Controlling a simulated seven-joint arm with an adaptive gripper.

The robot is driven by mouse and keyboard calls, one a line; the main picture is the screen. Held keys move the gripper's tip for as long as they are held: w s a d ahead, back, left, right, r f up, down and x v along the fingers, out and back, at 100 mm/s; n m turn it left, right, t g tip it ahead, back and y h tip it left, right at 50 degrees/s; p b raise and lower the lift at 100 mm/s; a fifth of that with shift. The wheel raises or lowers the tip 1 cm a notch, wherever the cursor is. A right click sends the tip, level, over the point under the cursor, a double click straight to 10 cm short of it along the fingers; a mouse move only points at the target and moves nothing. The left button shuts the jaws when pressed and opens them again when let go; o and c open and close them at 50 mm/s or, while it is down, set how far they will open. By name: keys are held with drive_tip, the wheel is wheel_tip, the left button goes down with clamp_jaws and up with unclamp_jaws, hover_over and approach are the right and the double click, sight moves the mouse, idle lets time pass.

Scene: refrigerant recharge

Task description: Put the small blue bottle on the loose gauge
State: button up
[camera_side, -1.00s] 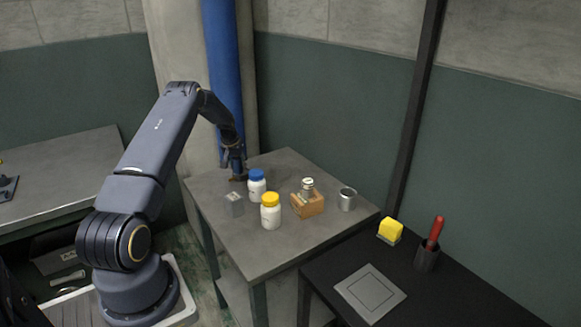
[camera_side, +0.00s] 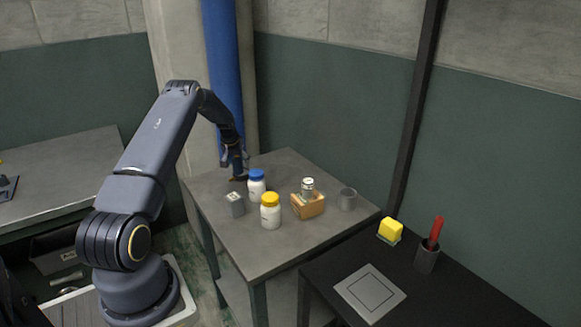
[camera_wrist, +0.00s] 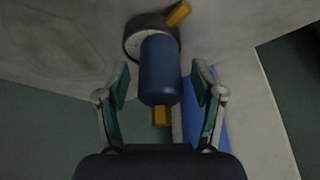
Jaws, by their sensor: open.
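The small blue bottle (camera_wrist: 160,72), a blue cylinder with a brass end (camera_wrist: 161,116), shows in the wrist view between the spread fingers of my gripper (camera_wrist: 160,88), with gaps at both sides. The loose gauge (camera_wrist: 133,42), a dark round ring with a pale face and a brass fitting (camera_wrist: 178,14), lies behind the bottle. The bottle appears to stand on its face, covering much of it; the exact contact is hard to see. In the side view my gripper (camera_side: 236,168) is low over the table's back left corner, and bottle and gauge are too small to make out.
A blue pipe (camera_side: 220,65) rises behind.

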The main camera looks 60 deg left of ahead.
drive_tip(key=v, duration=1.2)
drive_tip(key=w+d+r+m+t+h, duration=0.1)
drive_tip(key=d+r+m, duration=0.1)
drive_tip(key=d+r, duration=0.65)
drive_tip(key=w+d+r+m, duration=0.1)
drive_tip(key=d+r, duration=0.4)
drive_tip(key=d, duration=0.7)
drive_tip(key=s+d+r+m+t+h, duration=0.1)
drive_tip(key=s+d+r+m, duration=0.2)
drive_tip(key=d, duration=0.5)
drive_tip(key=s+d+r+m, duration=0.1)
drive_tip(key=s+d+r, duration=0.2)
drive_tip(key=s+d, duration=0.45)
drive_tip(key=s+d+f+m+h, duration=0.1)
drive_tip(key=s+d+f+m, duration=0.1)
drive_tip(key=s+d, duration=0.7)
drive_tip(key=shift+s+d+f+m+t+h, duration=0.15)
drive_tip(key=shift+f+m+t+h, duration=0.15)
drive_tip(key=shift+f+m, duration=0.15)
